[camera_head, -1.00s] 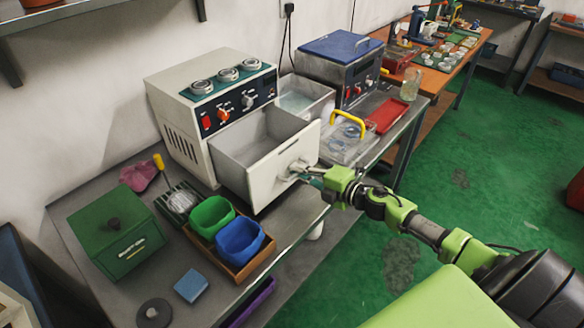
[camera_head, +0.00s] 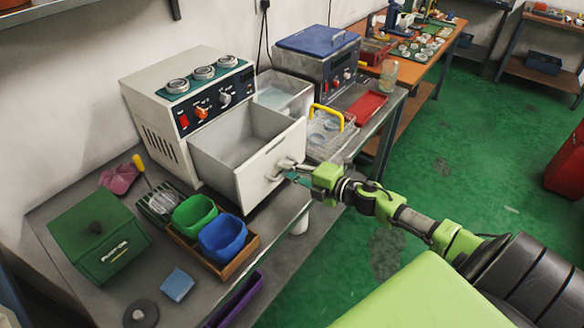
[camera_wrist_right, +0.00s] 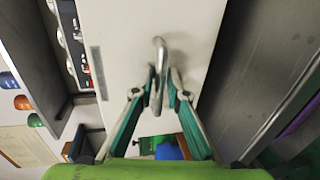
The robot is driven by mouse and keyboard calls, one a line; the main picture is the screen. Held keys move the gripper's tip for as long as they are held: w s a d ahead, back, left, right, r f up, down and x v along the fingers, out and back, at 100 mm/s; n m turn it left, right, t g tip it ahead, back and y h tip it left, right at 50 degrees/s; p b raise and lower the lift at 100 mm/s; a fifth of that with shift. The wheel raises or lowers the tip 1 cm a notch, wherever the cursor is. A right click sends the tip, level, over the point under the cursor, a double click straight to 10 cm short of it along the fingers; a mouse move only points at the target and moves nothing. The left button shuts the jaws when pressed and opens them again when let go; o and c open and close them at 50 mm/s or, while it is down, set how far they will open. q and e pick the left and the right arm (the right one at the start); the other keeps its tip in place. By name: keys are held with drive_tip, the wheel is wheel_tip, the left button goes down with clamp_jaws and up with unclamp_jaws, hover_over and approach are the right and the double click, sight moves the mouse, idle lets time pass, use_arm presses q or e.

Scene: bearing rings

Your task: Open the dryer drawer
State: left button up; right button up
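The dryer (camera_head: 155,112) is a cream box with knobs and three round ports on top, standing on the grey bench. Its drawer (camera_head: 262,172) is pulled well out and its empty inside shows from above. My right gripper (camera_head: 291,172) is at the handle on the drawer front. In the right wrist view, the drawer front (camera_wrist_right: 125,40) fills the middle, and the gripper's fingers (camera_wrist_right: 161,88) close around the curved metal handle (camera_wrist_right: 159,48). The fingers partly hide the handle. My left gripper is not in view.
Green (camera_head: 194,214) and blue (camera_head: 222,239) bins sit in a wooden tray left of and below the drawer. A green box (camera_head: 100,240) stands farther left. A yellow-handled basket (camera_head: 325,135) is right of the drawer. Green floor (camera_head: 430,165) is open to the right.

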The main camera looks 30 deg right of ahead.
drive_tip(key=v, duration=1.2)
idle(0.4)
drive_tip(key=s+d+f+m+g+h, duration=0.15)
drive_tip(key=d+f+m, duration=0.25)
drive_tip(key=f, duration=0.5)
drive_tip(key=s+d+f+m+h, duration=0.3)
drive_tip(key=f+m, duration=0.1)
drive_tip(key=f, duration=0.4)
drive_tip(key=s+a+f+m+g+h, duration=0.1)
drive_tip(key=s+f+m+g, duration=0.15)
drive_tip(key=s+f, duration=0.4)
drive_tip(key=s+f+m+g+h, duration=0.1)
drive_tip(key=s+f+m+g, duration=0.15)
drive_tip(key=f, duration=0.75)
drive_tip(key=s+a+f+m+g, duration=0.3)
drive_tip(key=s+a+f, duration=0.6)
drive_tip(key=s+a, duration=0.2)
drive_tip(key=s+a+f+m+g+y, duration=0.1)
drive_tip(key=s+a+f+m+g, duration=0.2)
drive_tip(key=s+a+f, duration=0.7)
drive_tip(key=s+a+g, duration=0.1)
drive_tip(key=s, duration=0.5)
drive_tip(key=shift+f, duration=0.25)
drive_tip(key=shift+s+y, duration=0.1)
drive_tip(key=shift+y, duration=0.15)
